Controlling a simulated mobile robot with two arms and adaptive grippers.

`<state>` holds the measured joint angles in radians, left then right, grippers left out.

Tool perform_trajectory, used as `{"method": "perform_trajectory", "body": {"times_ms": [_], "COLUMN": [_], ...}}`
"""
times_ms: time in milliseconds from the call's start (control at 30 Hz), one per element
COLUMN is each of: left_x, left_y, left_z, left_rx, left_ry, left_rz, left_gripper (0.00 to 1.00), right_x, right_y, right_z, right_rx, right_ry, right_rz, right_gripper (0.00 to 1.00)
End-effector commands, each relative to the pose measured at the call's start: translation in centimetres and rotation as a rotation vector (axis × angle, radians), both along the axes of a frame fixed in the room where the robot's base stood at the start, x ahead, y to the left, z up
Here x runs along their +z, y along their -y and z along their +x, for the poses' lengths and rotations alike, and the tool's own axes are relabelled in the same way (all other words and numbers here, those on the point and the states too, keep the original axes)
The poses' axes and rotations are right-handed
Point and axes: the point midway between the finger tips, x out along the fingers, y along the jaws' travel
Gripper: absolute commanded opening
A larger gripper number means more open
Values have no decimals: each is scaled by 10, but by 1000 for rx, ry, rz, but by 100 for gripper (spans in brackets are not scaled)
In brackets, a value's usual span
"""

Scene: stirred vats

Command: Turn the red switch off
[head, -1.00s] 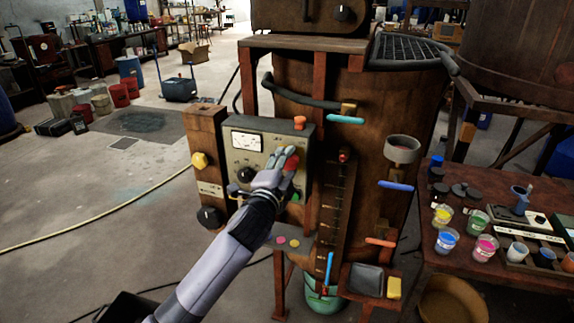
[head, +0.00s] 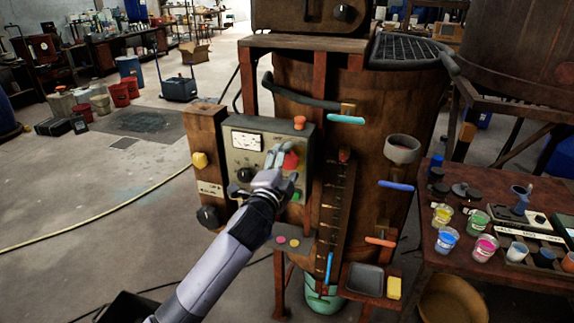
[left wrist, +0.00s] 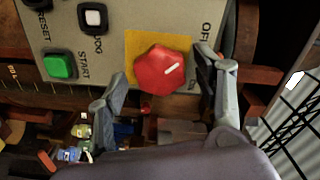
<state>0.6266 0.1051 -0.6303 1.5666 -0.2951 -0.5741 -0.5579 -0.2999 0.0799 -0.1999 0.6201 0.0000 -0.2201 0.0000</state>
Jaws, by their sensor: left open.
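The red switch (head: 291,161) is a red faceted knob on a yellow square plate, on the grey control panel (head: 235,184). In the left wrist view the red switch (left wrist: 158,72) carries a white line pointing right and slightly up. The letters of OFF show at that picture's top right, with ON partly hidden below them. My left gripper (head: 276,151) is open in front of the panel, just left of the switch in the head view. In the left wrist view its fingers stand on either side of the knob, with visible gaps. My right gripper is not in view.
The panel also has a green START button (left wrist: 59,65), a white JOG button (left wrist: 93,17), a black knob (head: 245,174) and a meter (head: 246,141). An orange knob (head: 299,122) sits on top. The brown vat (head: 365,110) stands at the right.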

Motion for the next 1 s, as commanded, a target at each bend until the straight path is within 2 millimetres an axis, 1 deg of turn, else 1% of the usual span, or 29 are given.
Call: {"method": "perform_trajectory", "body": {"times_ms": [167,267,367,600,800,900,1000], "left_x": [0,0,-1,-1,-1,0,0], "left_y": [-1,-3,-7,-21,-31,-35,-37], "left_z": [-1,-8,-20,-64,-96,-107,-112], "left_rx": [0,-1,0,-1,0,0,0], "left_ry": [1,2,1,0,0,1,0], "left_rz": [1,1,2,1,1,1,1], "left_gripper": [61,61,61,61,61,61,61], "right_x": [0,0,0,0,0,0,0], "right_y": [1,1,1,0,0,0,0], "right_z": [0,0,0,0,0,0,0], "right_rx": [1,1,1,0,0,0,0], "right_ry": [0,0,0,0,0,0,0], "right_rz": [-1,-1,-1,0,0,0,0], "right_gripper": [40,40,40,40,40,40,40]}}
